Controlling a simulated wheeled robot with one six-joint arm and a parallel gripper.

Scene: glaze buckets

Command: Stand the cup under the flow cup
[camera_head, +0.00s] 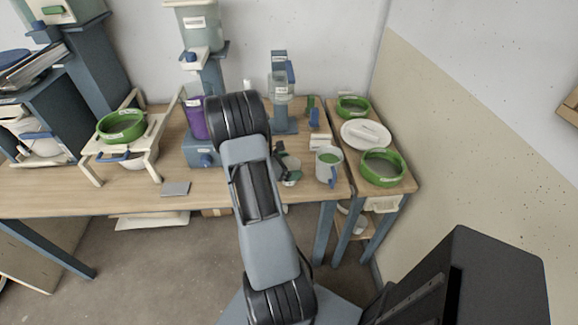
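A white cup (327,168) with green inside and a blue handle stands upright near the front right of the wooden table. The flow cup (279,88) appears to be the clear labelled vessel held on a blue stand (285,125) at the back of the table, behind and left of the white cup. My arm reaches up over the table's front edge, left of the cup.
A blue dispenser stand (208,75) with a purple container (194,118) stands left of my arm. Green-rimmed sieves (383,167) and a white lidded dish (365,135) fill the right side table. A grey slab (175,188) lies at the front left edge.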

